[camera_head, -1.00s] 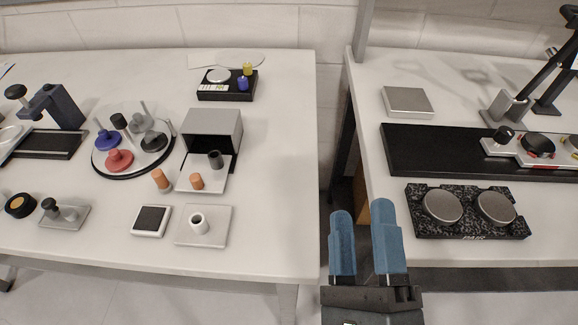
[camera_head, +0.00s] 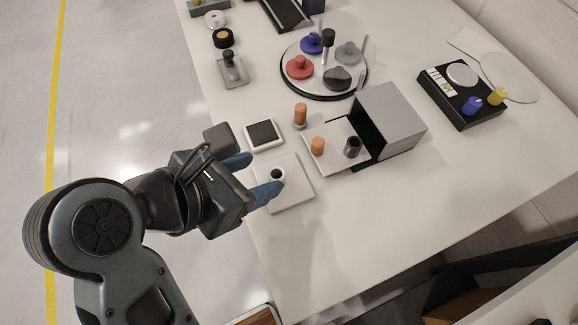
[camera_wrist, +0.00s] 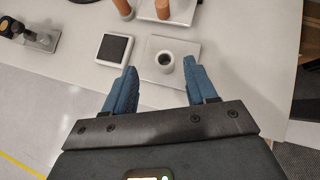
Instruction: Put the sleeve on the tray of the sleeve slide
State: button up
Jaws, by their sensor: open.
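A short white sleeve (camera_head: 277,174) with a dark bore stands upright on a pale square plate (camera_head: 295,192) near the table edge. In the wrist view the sleeve (camera_wrist: 164,62) lies between and just beyond the fingertips. My gripper (camera_head: 267,170) is open, its blue fingers to either side of the sleeve; I cannot tell whether they touch it. A grey box (camera_head: 400,112), which looks like the sleeve slide, has a pale tray (camera_head: 333,162) sticking out of its open front. An orange peg (camera_head: 317,146) and a dark hollow cylinder (camera_head: 353,147) stand on that tray.
A white-framed dark pad (camera_head: 263,135) lies beside the plate. Another orange peg (camera_head: 300,115) stands near the tray. A round carousel (camera_head: 325,85) with coloured knobs and a black device (camera_head: 455,100) are farther back. The table right of the plate is clear.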

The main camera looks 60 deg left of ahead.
aim_at(281, 173)
jog(key=x, duration=0.6)
jog(key=shift+s+d+f+p, duration=0.1)
jog(key=shift+d+f+p, duration=0.05)
jog(key=shift+d+p, duration=0.25)
grip_shut()
